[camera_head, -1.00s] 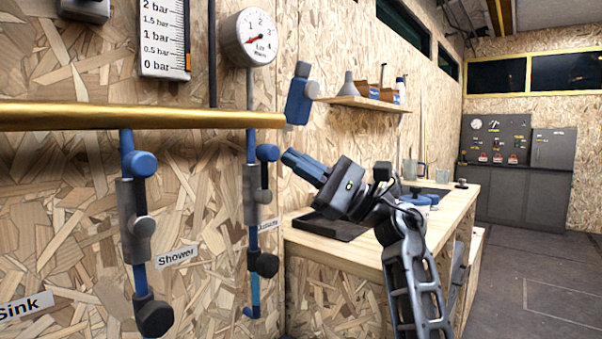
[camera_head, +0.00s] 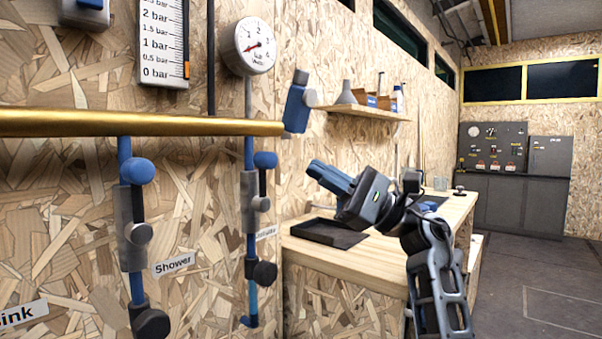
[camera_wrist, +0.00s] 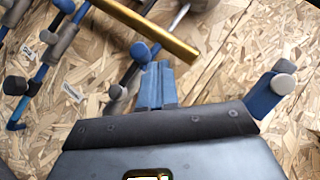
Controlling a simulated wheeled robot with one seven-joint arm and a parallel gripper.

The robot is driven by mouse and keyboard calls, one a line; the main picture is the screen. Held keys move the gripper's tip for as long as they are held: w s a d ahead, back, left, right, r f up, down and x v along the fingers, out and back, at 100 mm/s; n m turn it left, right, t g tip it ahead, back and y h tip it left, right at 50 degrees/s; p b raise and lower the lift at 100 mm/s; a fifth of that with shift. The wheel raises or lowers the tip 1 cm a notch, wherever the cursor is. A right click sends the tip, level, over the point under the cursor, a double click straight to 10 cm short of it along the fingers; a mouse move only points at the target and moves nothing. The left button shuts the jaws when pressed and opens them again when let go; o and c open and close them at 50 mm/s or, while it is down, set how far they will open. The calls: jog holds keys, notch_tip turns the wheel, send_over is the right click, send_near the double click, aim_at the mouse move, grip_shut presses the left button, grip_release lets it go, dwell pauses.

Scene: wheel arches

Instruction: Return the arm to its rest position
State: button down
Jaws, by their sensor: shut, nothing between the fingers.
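My gripper (camera_head: 314,169) is at the centre of the head view, raised above the wooden workbench and pointing left toward the wall. Its blue fingers are together with nothing between them. In the wrist view my gripper (camera_wrist: 156,68) also shows its blue fingers shut, with the chipboard wall and pipes beyond them. My dark arm bends down from the gripper to the lower right of the head view. The gripper appears apart from the valves and the bench.
A brass pipe (camera_head: 140,123) crosses the left side, above the Shower valve pipe (camera_head: 131,225) and another valve pipe (camera_head: 249,220). The workbench (camera_head: 350,262) holds a black tray (camera_head: 325,233). A shelf (camera_head: 365,112) hangs behind. Open floor (camera_head: 540,290) lies at right.

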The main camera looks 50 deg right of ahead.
jog(key=s+d, duration=0.5)
jog(key=s, duration=0.1)
jog(key=shift+s, duration=0.35)
jog(key=shift+a, duration=0.1)
jog(key=s+a+f+m+t+h, duration=0.35)
jog(key=a+f+m+h, duration=0.4)
jog(key=m, duration=0.85)
jog(key=s+a+f+m+t+h, duration=0.35)
jog(key=a+f+m, duration=0.7)
jog(key=m, duration=0.55)
jog(key=s+a+f+m+g+h, duration=0.2)
jog(key=s+a+f+m+g, duration=0.35)
jog(key=s+f+m, duration=0.4)
jog(key=s+a+f+m+g+h, duration=0.1)
jog(key=s+a+f+m+g, duration=0.45)
jog(key=s+m, duration=0.55)
notch_tip(320, 180, up, 14)
jog(key=d+m+p, duration=0.1)
jog(key=p, duration=1.4)
jog(key=shift+w+d+f+g+p, duration=0.2)
jog(key=shift+w+g+p, duration=0.1)
jog(key=shift+w+g, duration=0.1)
